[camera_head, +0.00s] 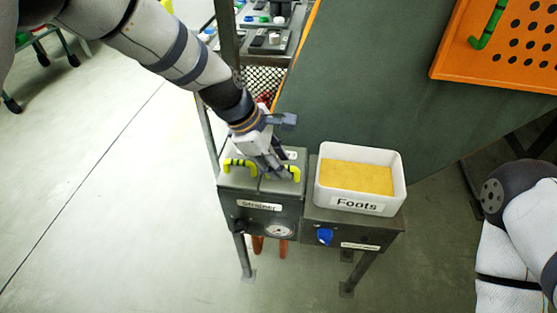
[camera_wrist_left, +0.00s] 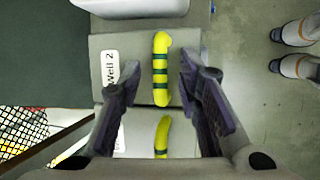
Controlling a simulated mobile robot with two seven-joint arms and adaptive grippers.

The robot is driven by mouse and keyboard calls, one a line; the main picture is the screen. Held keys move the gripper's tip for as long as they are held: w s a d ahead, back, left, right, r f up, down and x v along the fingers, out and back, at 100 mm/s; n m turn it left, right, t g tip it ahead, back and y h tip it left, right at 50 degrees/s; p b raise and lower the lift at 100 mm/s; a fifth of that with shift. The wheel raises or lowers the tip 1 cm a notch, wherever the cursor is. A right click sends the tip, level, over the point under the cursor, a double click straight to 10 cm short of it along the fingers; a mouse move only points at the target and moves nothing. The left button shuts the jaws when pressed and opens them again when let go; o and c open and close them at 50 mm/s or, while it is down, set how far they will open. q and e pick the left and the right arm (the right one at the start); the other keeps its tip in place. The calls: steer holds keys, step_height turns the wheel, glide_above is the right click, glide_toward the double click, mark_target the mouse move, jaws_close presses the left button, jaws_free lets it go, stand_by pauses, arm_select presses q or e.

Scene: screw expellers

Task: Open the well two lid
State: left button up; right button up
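The well two lid (camera_wrist_left: 130,50) is a grey plate with a "Well 2" label and a yellow handle with dark green bands (camera_wrist_left: 160,68). The lid lies flat and closed on the grey strainer box (camera_head: 258,217). In the head view its yellow handle (camera_head: 292,174) is at the box's right side, partly behind my fingers. My left gripper (camera_head: 271,174) points down over the box. In the left wrist view its fingers (camera_wrist_left: 160,80) are apart, one on each side of the handle in the picture. Contact with the handle cannot be told. My right gripper is out of view.
A second lid with a yellow handle (camera_head: 238,165) is beside it on the left. A white "Foots" tray (camera_head: 361,204) with yellow contents stands close on the right. A dark green panel (camera_head: 370,90) rises behind. Open floor (camera_head: 100,200) lies left.

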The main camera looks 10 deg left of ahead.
arm_select(q)
jaws_close()
steer(key=shift+w+r, duration=0.1)
steer(key=shift+r, duration=0.05)
